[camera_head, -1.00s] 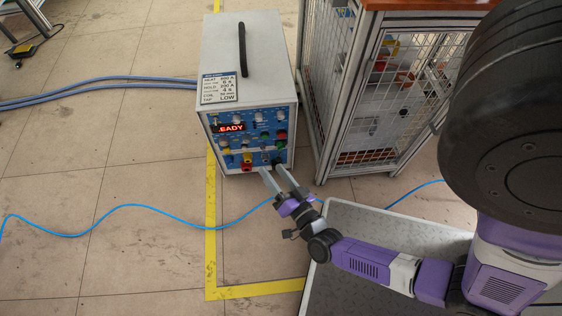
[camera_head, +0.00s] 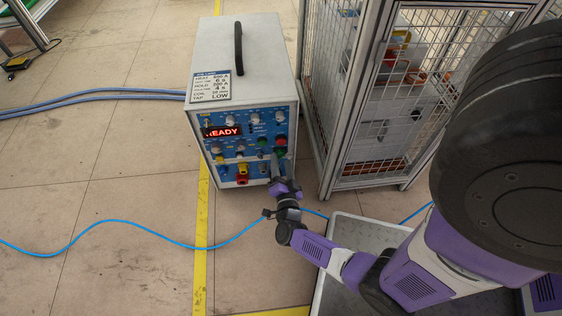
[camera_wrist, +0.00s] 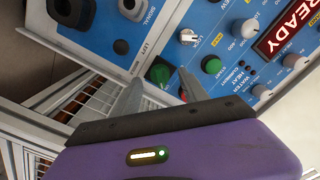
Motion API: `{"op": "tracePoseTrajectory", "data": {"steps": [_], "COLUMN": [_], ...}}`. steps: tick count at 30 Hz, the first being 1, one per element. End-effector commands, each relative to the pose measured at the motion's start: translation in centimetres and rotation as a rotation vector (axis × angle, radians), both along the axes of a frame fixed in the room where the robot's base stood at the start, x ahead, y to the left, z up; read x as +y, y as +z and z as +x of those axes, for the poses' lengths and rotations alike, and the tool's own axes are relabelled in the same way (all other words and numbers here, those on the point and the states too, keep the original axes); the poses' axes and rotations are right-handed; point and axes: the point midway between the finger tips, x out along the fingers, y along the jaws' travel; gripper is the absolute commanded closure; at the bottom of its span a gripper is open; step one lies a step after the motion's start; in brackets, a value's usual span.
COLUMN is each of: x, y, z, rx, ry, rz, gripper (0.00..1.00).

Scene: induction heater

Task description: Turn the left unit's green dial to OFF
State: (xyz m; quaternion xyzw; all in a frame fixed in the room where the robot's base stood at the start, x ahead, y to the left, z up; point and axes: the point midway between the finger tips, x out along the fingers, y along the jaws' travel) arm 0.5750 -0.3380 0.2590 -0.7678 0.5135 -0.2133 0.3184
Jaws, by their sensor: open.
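The heater unit (camera_head: 240,78) is a light grey box with a blue front panel and a red READY display. The green dial (camera_wrist: 158,72) shows in the wrist view in front of my open fingers, roughly between their tips. My gripper (camera_wrist: 161,82) is open, with nothing held. In the head view, my gripper (camera_head: 275,162) is at the lower right of the panel, just below the green dial (camera_head: 280,152). I cannot tell whether the fingers touch the dial. The dial's markings are not readable.
A round green START button (camera_wrist: 212,65) and a small lock switch (camera_wrist: 188,36) are near the dial. Red and yellow controls (camera_head: 242,172) sit low on the panel. A wire-mesh cabinet (camera_head: 385,110) stands close on the right. A blue cable (camera_head: 120,222) crosses the floor.

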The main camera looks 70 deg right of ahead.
Motion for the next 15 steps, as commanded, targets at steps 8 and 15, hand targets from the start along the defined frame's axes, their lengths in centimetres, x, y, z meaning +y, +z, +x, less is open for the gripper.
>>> {"op": "tracePoseTrajectory", "data": {"steps": [8,15], "x": [-1.8,-1.8], "y": [0.0,0.0], "z": [0.8,0.8], "rx": [0.000,0.001], "ry": [0.001,0.001], "rz": [0.001,0.000], "gripper": [0.48,0.50]}}
